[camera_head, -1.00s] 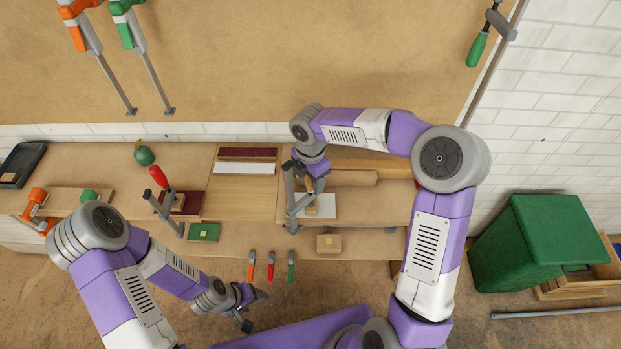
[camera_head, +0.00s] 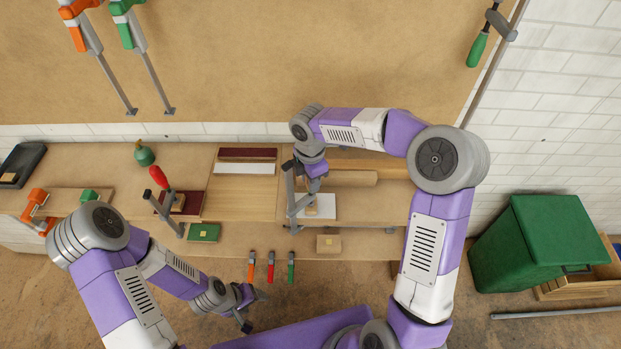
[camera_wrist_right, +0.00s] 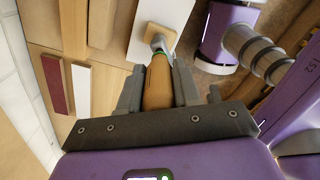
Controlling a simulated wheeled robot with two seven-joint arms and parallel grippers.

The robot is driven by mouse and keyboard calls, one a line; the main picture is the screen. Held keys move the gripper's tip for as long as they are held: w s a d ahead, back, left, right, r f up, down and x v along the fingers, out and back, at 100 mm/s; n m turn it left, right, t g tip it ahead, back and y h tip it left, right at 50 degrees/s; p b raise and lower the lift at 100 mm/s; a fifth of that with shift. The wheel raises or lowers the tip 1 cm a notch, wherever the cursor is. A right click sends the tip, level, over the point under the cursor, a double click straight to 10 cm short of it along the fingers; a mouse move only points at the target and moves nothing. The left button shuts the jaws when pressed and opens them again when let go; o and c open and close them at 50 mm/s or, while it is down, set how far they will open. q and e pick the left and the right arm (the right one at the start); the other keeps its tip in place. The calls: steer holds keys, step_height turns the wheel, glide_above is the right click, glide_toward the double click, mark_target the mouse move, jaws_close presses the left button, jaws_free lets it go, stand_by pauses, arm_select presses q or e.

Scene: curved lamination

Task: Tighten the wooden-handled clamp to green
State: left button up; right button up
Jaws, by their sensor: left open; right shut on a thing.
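The wooden-handled clamp (camera_head: 291,200) has a grey bar and stands at the front edge of the bench, over a white board (camera_head: 322,207). In the right wrist view its wooden handle (camera_wrist_right: 157,88) lies between my right gripper's fingers, with a green band (camera_wrist_right: 160,62) at its neck. The grey screw tip below meets a small wooden block (camera_wrist_right: 150,36) on the white board. My right gripper (camera_head: 312,186) is shut on the handle from above; it also shows in the right wrist view (camera_wrist_right: 157,98). My left gripper (camera_head: 252,309) is open and empty, in front of the bench.
A red-handled clamp (camera_head: 158,177) stands to the left on a dark red board. An orange clamp (camera_head: 36,200) is at the far left. A green bin (camera_head: 540,245) stands right.

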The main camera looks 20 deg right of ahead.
steer(key=m, duration=0.5)
steer(key=shift+m, duration=0.3)
steer(key=m, duration=0.5)
steer(key=shift+b, duration=0.35)
steer(key=m, duration=0.5)
steer(key=shift+m, duration=0.4)
steer(key=m, duration=0.4)
steer(key=shift+m, duration=0.4)
steer(key=shift+m, duration=0.3)
steer(key=o, duration=1.1)
steer(key=shift+c, duration=0.2)
steer(key=shift+r, duration=0.1)
